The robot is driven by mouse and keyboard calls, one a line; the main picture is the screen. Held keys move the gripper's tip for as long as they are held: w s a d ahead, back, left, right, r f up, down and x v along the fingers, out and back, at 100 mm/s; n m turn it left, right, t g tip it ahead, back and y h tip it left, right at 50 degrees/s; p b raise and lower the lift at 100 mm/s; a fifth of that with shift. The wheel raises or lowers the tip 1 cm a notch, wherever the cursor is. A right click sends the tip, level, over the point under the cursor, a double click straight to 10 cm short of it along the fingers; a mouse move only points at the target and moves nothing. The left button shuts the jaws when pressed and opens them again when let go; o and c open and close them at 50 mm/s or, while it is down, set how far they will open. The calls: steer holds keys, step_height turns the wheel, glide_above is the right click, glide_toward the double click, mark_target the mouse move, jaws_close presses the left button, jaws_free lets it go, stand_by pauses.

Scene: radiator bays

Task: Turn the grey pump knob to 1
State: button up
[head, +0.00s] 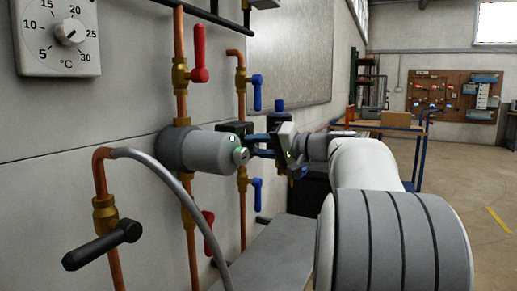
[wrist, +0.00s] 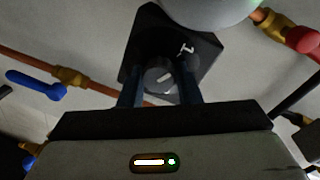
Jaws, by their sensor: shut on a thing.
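The grey pump knob (wrist: 160,76) is a small round knob with a white pointer line, on a dark square housing (wrist: 146,25). A white "1" (wrist: 187,48) is printed on the housing at the knob's upper right in the wrist view. The pointer line slants up and right, roughly toward the "1". My gripper (wrist: 160,80) has its two blue fingers on either side of the knob, shut on it. In the head view my gripper (head: 258,143) reaches left to the dark housing (head: 236,129), and the knob is hidden there.
A grey pump cylinder (head: 205,150) stands out from the wall close to my gripper. Copper pipes carry a red lever (head: 199,55), blue levers (head: 257,92) and a black lever (head: 103,245). A thermostat dial (head: 69,32) is upper left. Open floor lies right.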

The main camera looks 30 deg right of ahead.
steer(key=shift+f, duration=0.15)
steer(key=o, duration=0.9)
steer(key=shift+w, duration=0.1)
steer(key=shift+o, duration=0.2)
steer(key=p+v, duration=0.2)
steer(key=v, duration=0.5)
steer(key=shift+s+d, duration=0.25)
steer(key=shift+s, duration=0.05)
